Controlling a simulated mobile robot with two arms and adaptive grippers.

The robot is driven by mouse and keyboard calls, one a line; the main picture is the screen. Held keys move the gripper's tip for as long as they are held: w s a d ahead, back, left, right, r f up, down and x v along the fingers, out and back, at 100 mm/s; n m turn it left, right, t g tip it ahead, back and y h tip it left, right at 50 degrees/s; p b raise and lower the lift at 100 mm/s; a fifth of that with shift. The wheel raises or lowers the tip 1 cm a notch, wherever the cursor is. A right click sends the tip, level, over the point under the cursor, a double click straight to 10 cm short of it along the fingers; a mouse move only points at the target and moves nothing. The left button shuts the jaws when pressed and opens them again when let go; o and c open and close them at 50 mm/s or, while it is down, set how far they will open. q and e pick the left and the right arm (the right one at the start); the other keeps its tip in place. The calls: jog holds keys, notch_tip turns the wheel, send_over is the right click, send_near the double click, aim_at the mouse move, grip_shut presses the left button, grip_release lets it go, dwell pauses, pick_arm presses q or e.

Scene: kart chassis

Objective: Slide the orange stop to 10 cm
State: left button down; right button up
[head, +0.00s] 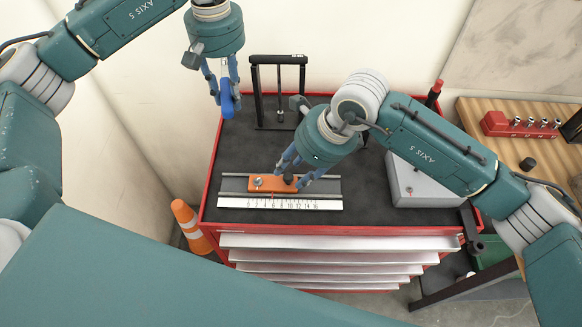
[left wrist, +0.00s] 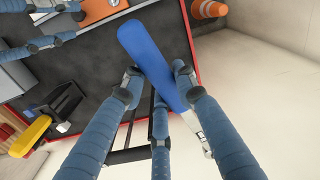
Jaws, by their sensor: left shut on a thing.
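The orange stop (head: 265,184) sits on a grey rail (head: 325,186) on the tool cart, behind a white ruler (head: 325,204) marked 0 to 16. Its red pointer (head: 273,196) stands near the 6 mark. A black knob (head: 289,179) is at its right end. My right gripper (head: 291,176) is over that knob, with its fingers apart on either side; contact is unclear. My left gripper (head: 223,88) is shut on a blue-handled tool (head: 228,105), above the cart's back left; the handle also shows in the left wrist view (left wrist: 147,52).
A black frame (head: 279,62) stands at the cart's back. A grey box (head: 418,182) is to the right of the rail. An orange cone (head: 187,220) stands left of the cart. A wooden bench (head: 480,112) with a red socket holder (head: 497,123) is at right.

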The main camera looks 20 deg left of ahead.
pick_arm(q)
jog(key=shift+r, duration=0.4)
pick_arm(e)
jog(key=shift+x, duration=1.3)
